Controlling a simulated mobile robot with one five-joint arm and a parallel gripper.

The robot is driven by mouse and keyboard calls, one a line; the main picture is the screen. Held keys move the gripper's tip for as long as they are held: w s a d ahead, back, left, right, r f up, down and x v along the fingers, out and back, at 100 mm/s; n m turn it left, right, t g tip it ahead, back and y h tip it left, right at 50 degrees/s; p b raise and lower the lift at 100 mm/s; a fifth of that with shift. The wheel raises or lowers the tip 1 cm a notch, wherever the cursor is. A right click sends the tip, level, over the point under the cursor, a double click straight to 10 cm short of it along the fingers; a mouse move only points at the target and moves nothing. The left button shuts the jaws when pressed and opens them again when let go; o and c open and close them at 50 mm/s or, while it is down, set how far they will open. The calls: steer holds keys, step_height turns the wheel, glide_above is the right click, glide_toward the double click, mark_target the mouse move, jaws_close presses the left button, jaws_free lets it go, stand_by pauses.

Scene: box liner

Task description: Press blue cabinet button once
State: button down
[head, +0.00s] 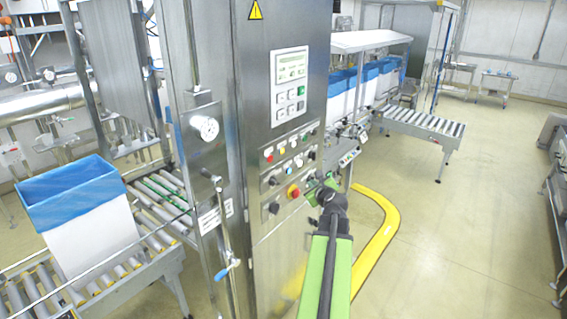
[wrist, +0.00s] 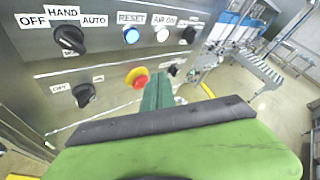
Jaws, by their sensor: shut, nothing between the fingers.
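The blue cabinet button (wrist: 131,35) is in the wrist view, under a RESET label on the steel cabinet's control panel. It also shows small in the head view (head: 289,172), in the middle row of controls. My gripper (wrist: 160,80) is shut and empty, with its green fingers together. In the wrist view its tip appears below and right of the blue button, beside the red emergency-stop knob. In the head view my gripper (head: 320,187) is at the right of the panel's lower row. I cannot tell whether it touches the panel.
A white button (wrist: 161,34) sits right of the blue one. The red emergency-stop knob (wrist: 137,77) and black selector switches (wrist: 70,38) are close by. The cabinet (head: 245,130) has a display above.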

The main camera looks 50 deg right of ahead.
mark_target(289, 171)
steer(key=w+d, duration=0.1)
steer(key=w, duration=0.6)
steer(key=shift+w+r+m+h, duration=0.3)
steer(key=shift+w+r+m, duration=0.1)
steer(key=shift+r, duration=0.05)
steer(key=shift+w, duration=0.15)
stand_by(2.0)
steer(key=shift+w, duration=0.3)
steer(key=shift+w, duration=0.4)
stand_by(0.6)
steer(key=shift+s, duration=0.8)
steer(key=shift+s, duration=0.1)
